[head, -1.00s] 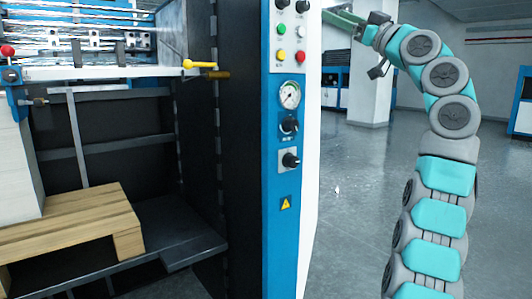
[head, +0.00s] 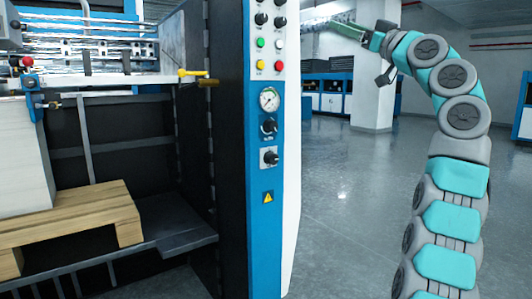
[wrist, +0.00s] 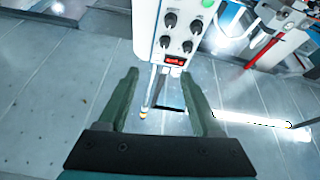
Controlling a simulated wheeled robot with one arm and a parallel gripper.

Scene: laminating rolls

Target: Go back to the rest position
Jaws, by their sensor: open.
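My gripper (wrist: 160,92) is open in the wrist view, with its two green fingers apart and nothing between them. In the head view my gripper (head: 345,28) shows small at the upper right, at the end of my raised arm, clear of the machine. In the wrist view a white control box (wrist: 180,30) with black knobs and a red switch lies beyond the fingertips; they look apart from it.
In the head view a blue and white control panel (head: 265,150) with knobs and a gauge stands at the centre. A wooden pallet (head: 75,215) with a white stack (head: 25,160) is at left. A white pillar (head: 373,95) stands behind. The grey floor (head: 350,200) at right is open.

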